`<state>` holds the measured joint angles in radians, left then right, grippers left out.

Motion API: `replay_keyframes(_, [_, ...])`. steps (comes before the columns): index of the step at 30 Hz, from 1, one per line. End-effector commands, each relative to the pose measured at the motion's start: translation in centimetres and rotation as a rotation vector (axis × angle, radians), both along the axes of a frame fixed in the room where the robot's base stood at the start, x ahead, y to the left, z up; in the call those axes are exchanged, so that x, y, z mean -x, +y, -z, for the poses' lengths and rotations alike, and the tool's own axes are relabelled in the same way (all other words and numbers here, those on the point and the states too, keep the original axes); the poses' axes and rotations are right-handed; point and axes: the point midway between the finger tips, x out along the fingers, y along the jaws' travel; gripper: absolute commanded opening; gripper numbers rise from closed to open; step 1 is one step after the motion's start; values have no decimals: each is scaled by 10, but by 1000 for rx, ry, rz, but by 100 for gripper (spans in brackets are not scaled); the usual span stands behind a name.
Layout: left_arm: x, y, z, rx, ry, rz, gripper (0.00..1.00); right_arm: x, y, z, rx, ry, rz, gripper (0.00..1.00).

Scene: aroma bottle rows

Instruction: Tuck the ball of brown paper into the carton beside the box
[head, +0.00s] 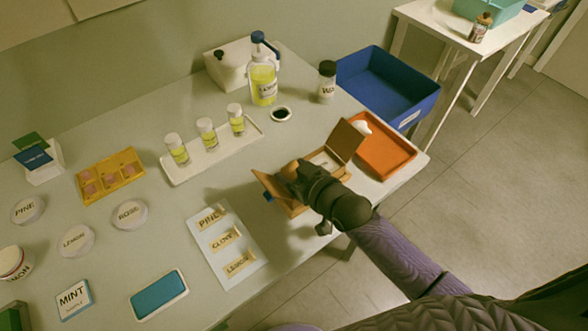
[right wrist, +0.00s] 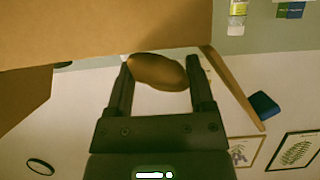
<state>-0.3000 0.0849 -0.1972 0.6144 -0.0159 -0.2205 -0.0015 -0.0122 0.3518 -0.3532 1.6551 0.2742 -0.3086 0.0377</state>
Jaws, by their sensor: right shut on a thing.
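The ball of brown paper (head: 289,170) is held between the fingers of my right gripper (head: 296,174), at the open top of the carton. In the right wrist view the ball (right wrist: 157,72) sits between both fingertips of the right gripper (right wrist: 158,80). The carton (head: 347,140) is brown cardboard with its flaps spread open, near the table's front right edge. One carton flap (right wrist: 130,32) fills the top of the right wrist view. A pale box (head: 325,160) shows inside the carton, partly hidden. My gripper and forearm hide much of the carton's inside. My left gripper is out of sight.
An orange tray (head: 398,157) stands right of the carton. A label sheet (head: 213,262) lies to its left. A white tray (head: 180,180) with three small bottles, a pump bottle (head: 263,85) and a dark-capped jar (head: 327,82) are behind. A blue bin (head: 390,82) stands beyond the table.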

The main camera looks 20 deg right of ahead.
Motion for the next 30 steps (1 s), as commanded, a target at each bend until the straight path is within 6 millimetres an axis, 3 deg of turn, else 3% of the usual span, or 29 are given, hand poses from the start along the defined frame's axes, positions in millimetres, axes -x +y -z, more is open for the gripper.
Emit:
replay_keyframes(20, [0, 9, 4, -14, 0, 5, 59, 0, 0, 7, 0, 1, 0, 15])
replay_keyframes(21, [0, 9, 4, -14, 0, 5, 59, 0, 0, 7, 0, 1, 0, 71])
replay_keyframes(25, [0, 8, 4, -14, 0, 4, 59, 0, 0, 7, 0, 1, 0, 99])
replay_keyframes(30, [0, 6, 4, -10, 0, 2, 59, 0, 0, 8, 0, 1, -1, 100])
